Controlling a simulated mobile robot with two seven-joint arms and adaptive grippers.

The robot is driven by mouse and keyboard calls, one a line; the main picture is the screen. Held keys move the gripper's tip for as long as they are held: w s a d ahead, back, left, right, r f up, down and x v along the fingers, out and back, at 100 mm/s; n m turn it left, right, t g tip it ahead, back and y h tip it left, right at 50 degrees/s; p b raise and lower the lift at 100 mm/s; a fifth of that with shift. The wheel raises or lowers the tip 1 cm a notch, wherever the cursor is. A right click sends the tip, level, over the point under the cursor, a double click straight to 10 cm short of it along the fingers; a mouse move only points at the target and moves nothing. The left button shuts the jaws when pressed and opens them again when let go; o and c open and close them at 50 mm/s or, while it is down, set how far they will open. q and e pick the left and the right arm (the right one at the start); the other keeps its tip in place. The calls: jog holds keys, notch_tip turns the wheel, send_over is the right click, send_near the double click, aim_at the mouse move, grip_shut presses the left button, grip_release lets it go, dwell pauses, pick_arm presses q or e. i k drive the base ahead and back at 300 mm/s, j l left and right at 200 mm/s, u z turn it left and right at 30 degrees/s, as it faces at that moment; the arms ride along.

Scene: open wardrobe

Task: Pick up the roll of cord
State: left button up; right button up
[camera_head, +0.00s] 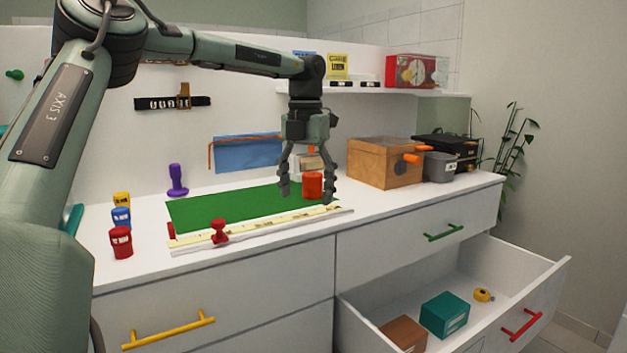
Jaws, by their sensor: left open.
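My left gripper (306,194) hangs fingers-down over the right end of the green mat (215,208), with its two fingers spread apart. An orange-red cylinder (313,186) shows between the fingers and looks like the roll of cord, though I cannot make out its windings. It stands upright at the right end of the mat. I see no gap closed on it, and I cannot tell whether a finger touches it. My right gripper is not in view.
A long ruler (270,228) with a red knob (219,231) lies along the counter's front. A wooden box (384,165) and grey pot (439,167) stand right. Small coloured pots (121,242) stand left. An open drawer (400,305) juts out below, holding a teal box (445,314).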

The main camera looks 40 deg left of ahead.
aim_at(312, 182)
jog(key=i+j, duration=0.7)
jog(key=j, duration=0.2)
